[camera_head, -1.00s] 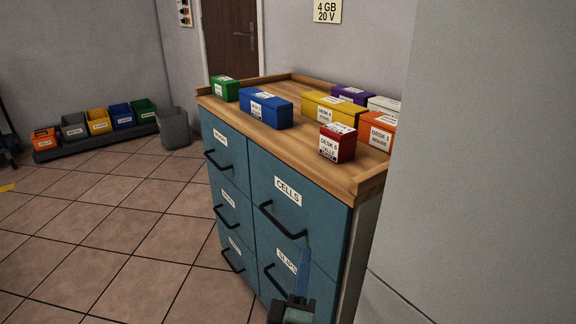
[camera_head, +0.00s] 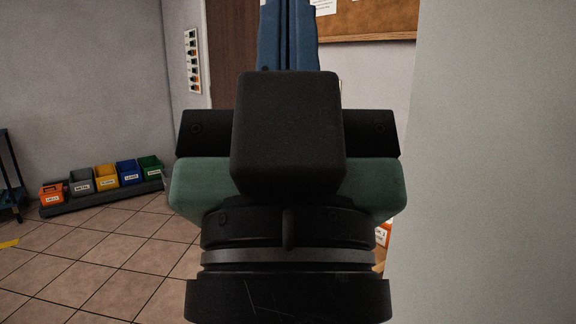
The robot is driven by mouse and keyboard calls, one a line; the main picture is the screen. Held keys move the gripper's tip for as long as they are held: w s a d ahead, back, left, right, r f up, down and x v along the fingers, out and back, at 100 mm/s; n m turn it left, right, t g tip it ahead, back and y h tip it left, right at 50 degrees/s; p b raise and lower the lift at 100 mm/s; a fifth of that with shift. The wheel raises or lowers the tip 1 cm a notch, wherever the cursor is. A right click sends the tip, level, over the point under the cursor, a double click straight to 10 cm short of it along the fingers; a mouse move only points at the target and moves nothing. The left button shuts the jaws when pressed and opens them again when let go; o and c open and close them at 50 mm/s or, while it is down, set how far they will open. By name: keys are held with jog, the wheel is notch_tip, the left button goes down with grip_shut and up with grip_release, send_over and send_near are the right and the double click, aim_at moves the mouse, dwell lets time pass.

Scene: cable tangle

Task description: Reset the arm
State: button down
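My gripper (camera_head: 288,35) fills the middle of the head view, raised close to the camera. Its black and green wrist body is seen from behind, with blue fingers pointing up and away at the top. The fingers appear close together, but their tips are cut off by the top edge, so I cannot tell whether they are open or shut. My arm hides nearly all of the blue drawer cabinet and the boxes on it. A bit of an orange-and-white box (camera_head: 383,236) shows at its right edge.
Coloured bins (camera_head: 104,178) stand in a row on a low dark rack at the left wall. The tiled floor (camera_head: 105,240) at left is clear. A plain grey wall surface (camera_head: 485,170) stands close on the right. A cork board (camera_head: 375,22) hangs at the back.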

notch_tip(320, 180, up, 22)
jog(key=p, duration=1.9)
